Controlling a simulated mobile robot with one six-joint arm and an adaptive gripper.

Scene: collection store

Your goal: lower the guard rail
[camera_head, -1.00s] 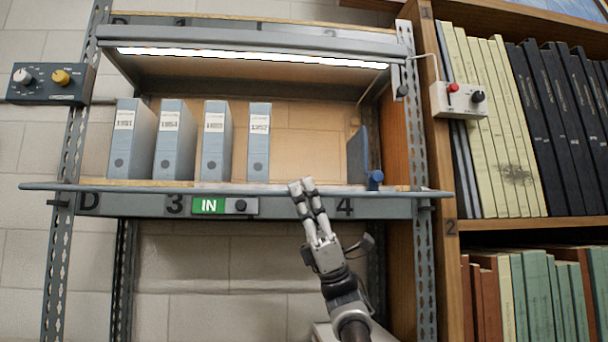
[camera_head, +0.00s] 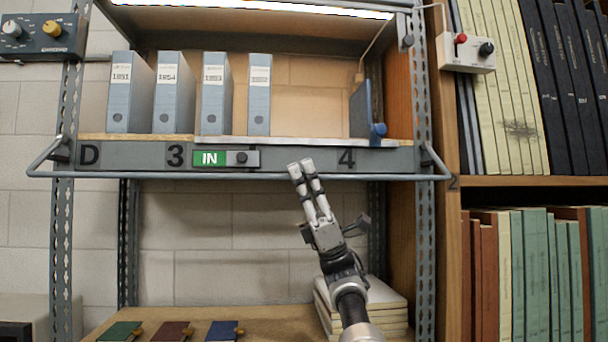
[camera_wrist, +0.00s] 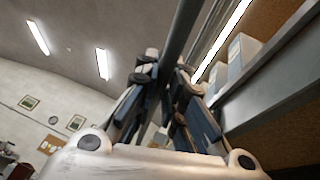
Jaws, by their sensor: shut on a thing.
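The guard rail (camera_head: 220,176) is a thin grey-blue bar across the front of the shelf, with bent ends meeting brackets on the left and right uprights. It runs level, just below the shelf's front edge (camera_head: 120,156) with its "D", "3" and "4" marks. In the wrist view a dark bar (camera_wrist: 182,35) passes between the fingers (camera_wrist: 165,100). The exact finger contact is partly hidden there.
Several grey-blue binders (camera_head: 170,92) and a blue bookend (camera_head: 361,108) stand on the shelf. The green "IN" slider (camera_head: 210,158) is on its edge. Below are a stack of pale books (camera_head: 385,296) and small coloured books (camera_head: 172,331). A wooden bookcase (camera_head: 520,181) stands right.

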